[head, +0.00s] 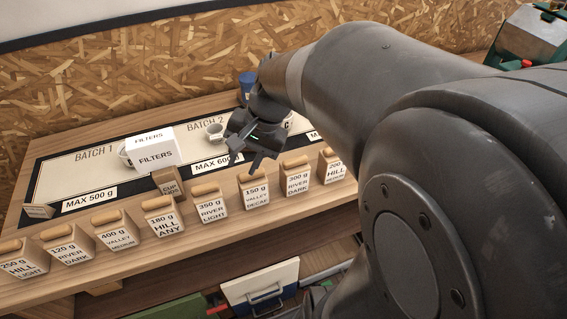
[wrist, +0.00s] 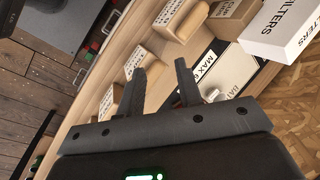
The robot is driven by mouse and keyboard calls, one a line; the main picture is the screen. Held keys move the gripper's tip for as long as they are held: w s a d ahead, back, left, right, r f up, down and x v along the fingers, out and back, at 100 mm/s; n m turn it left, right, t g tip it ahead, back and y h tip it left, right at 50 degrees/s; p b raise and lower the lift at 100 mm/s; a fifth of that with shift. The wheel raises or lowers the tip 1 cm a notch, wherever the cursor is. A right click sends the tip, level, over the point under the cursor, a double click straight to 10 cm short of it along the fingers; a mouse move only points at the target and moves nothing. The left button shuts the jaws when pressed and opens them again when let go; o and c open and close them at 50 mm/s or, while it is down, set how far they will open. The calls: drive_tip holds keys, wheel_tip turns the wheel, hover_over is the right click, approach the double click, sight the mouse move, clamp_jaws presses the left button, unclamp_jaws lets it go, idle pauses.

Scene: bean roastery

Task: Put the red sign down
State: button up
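I cannot make out a red sign in either view. My gripper (head: 246,160) is over the bench near the MAX 600 label, close to the 150 g VALLEY DECAF bag. In the wrist view its two fingers (wrist: 160,80) stand apart, with nothing visible between them. My arm hides much of the right side of the bench in the head view.
Several labelled bags stand along the front of the wooden bench (head: 45,285). A blue container (head: 247,80) is behind. A white panel (head: 262,281) and green panel (head: 175,310) are below.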

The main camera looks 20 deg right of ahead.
drive_tip(key=s+d+r+n+t+h, duration=0.3)
drive_tip(key=s+d+r+n+h, duration=0.1)
drive_tip(key=s, duration=0.5)
drive_tip(key=shift+s+d+r+n+t, duration=0.2)
drive_tip(key=shift+r+n+t, duration=0.2)
drive_tip(key=shift+r+n, duration=0.45)
drive_tip(key=shift+o, duration=0.5)
drive_tip(key=shift+s+d+n+t, duration=0.3)
drive_tip(key=shift+s+d+n, duration=0.15)
drive_tip(key=shift+n, duration=0.1)
